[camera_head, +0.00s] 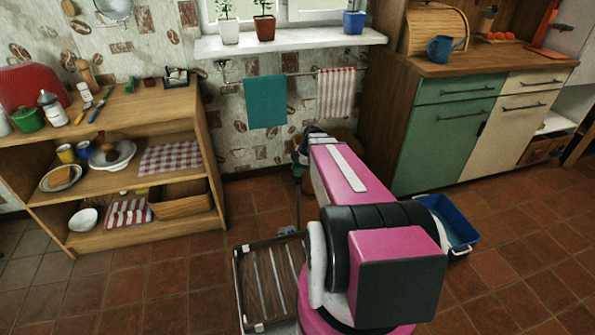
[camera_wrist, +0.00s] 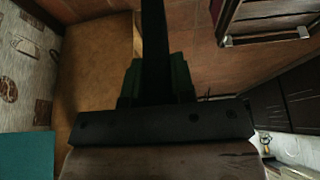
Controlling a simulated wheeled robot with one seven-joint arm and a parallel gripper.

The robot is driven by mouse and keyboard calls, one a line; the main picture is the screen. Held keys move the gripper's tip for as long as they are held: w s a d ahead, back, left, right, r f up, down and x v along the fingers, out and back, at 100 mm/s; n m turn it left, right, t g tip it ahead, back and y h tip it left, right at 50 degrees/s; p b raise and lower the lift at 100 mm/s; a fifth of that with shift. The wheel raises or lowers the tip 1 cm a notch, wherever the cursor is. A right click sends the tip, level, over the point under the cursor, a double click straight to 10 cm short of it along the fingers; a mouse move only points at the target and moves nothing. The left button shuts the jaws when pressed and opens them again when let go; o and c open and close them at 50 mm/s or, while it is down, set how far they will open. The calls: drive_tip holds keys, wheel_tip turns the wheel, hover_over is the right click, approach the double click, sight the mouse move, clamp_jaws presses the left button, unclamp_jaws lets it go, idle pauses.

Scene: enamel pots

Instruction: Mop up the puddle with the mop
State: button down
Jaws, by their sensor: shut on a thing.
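My gripper (camera_head: 299,168) is low in front of the window wall, partly hidden behind my pink arm. In the wrist view, its green fingers (camera_wrist: 155,82) are shut around a dark upright pole, the handle of the mop (camera_wrist: 153,40). In the head view the mop's thin shaft (camera_head: 298,205) runs down from the gripper towards the tiled floor. A small greyish shape at its lower end may be the mop head; it is too small to tell. I cannot make out the puddle in either view; my arm covers part of the floor.
A blue bucket (camera_head: 460,228) stands on the floor right of my arm. An open wooden shelf (camera_head: 130,182) is at left, a green and cream cabinet (camera_head: 438,145) at right. A brown thing (camera_head: 345,140) is partly hidden behind my arm. The floor at front right is clear.

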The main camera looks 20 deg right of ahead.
drive_tip(key=w+r, duration=0.3)
drive_tip(key=w, duration=0.6)
drive_tip(key=shift+w+r, duration=0.2)
drive_tip(key=shift+r, duration=0.1)
idle(0.3)
idle(0.8)
drive_tip(key=shift+f, duration=0.15)
drive_tip(key=shift+w+f, duration=0.15)
drive_tip(key=shift+f, duration=1.6)
